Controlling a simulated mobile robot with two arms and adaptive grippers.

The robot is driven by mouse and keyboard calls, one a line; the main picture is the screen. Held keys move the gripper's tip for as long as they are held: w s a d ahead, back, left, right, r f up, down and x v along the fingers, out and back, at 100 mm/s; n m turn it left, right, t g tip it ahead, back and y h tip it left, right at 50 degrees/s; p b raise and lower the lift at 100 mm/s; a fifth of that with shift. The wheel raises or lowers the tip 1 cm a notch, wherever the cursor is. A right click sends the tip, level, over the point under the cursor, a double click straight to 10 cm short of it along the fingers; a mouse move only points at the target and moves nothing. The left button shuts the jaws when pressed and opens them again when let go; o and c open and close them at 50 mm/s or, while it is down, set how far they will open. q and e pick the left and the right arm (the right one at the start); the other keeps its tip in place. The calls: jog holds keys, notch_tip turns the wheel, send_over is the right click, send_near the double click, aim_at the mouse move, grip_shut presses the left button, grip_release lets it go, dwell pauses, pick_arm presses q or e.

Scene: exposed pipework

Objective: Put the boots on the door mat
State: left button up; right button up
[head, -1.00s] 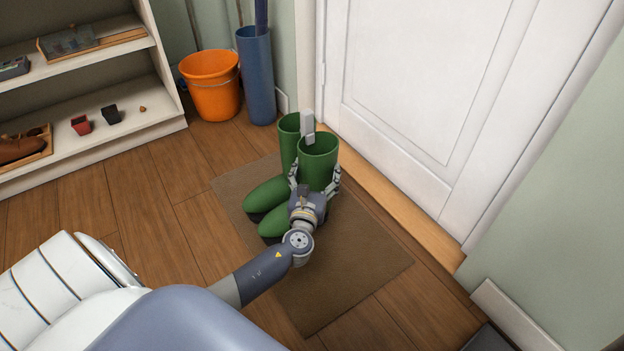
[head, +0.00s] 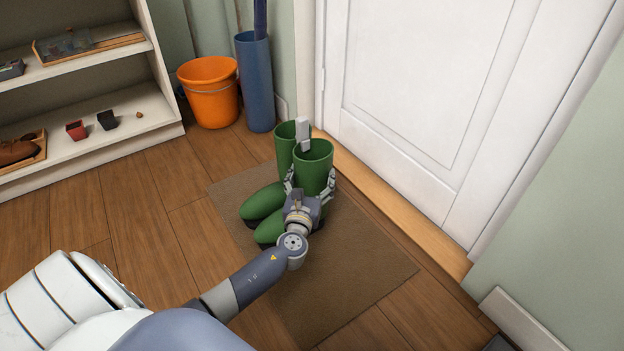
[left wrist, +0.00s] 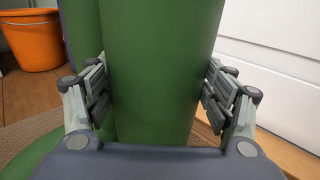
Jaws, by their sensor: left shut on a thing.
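Two green rubber boots stand upright side by side near the door-side edge of the brown door mat (head: 340,285), toes to the left. My left gripper (head: 309,188) is shut on the shaft of the nearer boot (head: 315,160). In the left wrist view its fingers press on both sides of that shaft (left wrist: 155,70). The farther boot (head: 286,140) is right behind it and partly hidden. A light grey clip or tag joins the two boots at their tops. The boots' soles are mostly hidden, so I cannot tell exact contact with the mat. My right gripper is out of view.
A white door (head: 420,110) with a wooden sill stands behind the mat. An orange bucket (head: 210,90) and a blue umbrella stand (head: 255,85) are at the back. A white shelf (head: 90,145) with small items is at the left. The near part of the mat is clear.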

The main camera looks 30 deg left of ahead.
pick_arm(q)
jog(key=shift+r, duration=0.2)
jog(key=o, duration=1.7)
jog(key=shift+f, duration=0.25)
jog(key=o, duration=0.4)
jog(key=shift+r, duration=0.1)
